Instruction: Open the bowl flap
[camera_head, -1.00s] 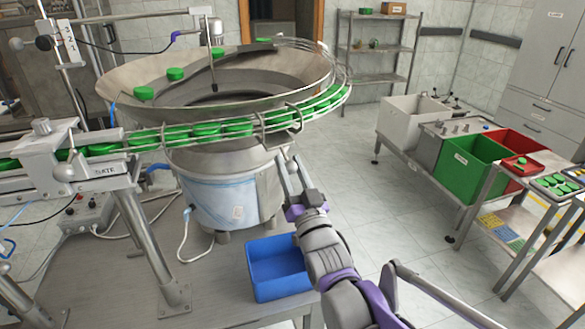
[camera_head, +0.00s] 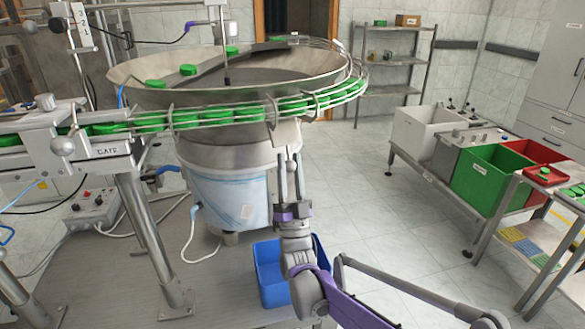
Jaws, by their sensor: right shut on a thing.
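The feeder bowl (camera_head: 240,95) is a wide metal cone with several green caps and a wire-railed track around its rim. The bowl flap (camera_head: 286,132) appears to be the pale metal piece under the rim at the bowl's right front. My right gripper (camera_head: 289,155) comes up from below, fingers pointing upward. It is shut on the flap's lower part, and the fingers partly hide the contact. How far the flap stands open cannot be told. My left gripper is not in view.
A blue bin (camera_head: 267,290) stands on the table below the bowl, partly behind my right arm. The gate post (camera_head: 150,240) and cap track (camera_head: 100,130) stand at the left. White, green (camera_head: 490,178) and red bins stand at the right beyond open floor.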

